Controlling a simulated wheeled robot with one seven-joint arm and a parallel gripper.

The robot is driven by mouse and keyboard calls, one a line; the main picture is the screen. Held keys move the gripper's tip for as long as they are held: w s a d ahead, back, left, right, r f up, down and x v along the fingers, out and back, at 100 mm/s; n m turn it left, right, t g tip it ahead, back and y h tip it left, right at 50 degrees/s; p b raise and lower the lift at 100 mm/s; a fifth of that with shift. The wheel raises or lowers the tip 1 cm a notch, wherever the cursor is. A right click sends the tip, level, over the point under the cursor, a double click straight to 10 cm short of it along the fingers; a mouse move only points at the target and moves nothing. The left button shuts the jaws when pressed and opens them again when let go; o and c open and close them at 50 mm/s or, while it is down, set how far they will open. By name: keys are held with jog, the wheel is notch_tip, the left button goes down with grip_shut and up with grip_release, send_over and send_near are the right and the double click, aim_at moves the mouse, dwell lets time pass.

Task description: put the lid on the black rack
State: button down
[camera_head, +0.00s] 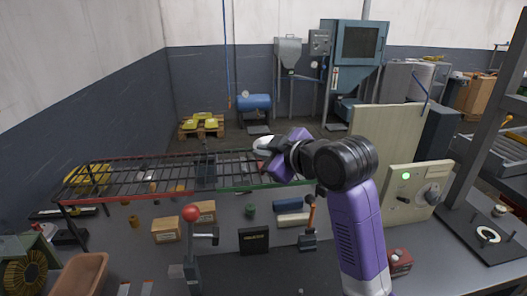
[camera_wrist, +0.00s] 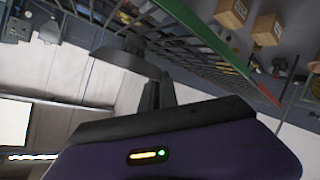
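The black rack (camera_head: 130,186) is a wire grid with a red rim on the left and a green rim on the right, raised above the workbench. Part of its grid and green edge also shows in the wrist view (camera_wrist: 235,78). My gripper (camera_head: 266,151) is at the rack's right part, near the back edge in the picture. A small pale rounded thing (camera_head: 263,142), possibly the lid, shows at the fingertips; most of it is hidden. In the wrist view the dark fingers (camera_wrist: 145,82) are close to the rack. I cannot tell whether they hold anything.
Below the rack stand cardboard boxes (camera_head: 166,229), a red-knobbed lever (camera_head: 190,213) and a dark box (camera_head: 254,240). A brown tray (camera_head: 80,274) is at the front left. A beige control box (camera_head: 419,191) stands right of my arm.

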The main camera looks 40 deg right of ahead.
jog(key=shift+f, duration=0.2)
jog(key=c, duration=1.6)
grip_release()
jog(key=shift+o, duration=0.2)
jog(key=v, duration=0.8)
jog(key=shift+w, duration=0.15)
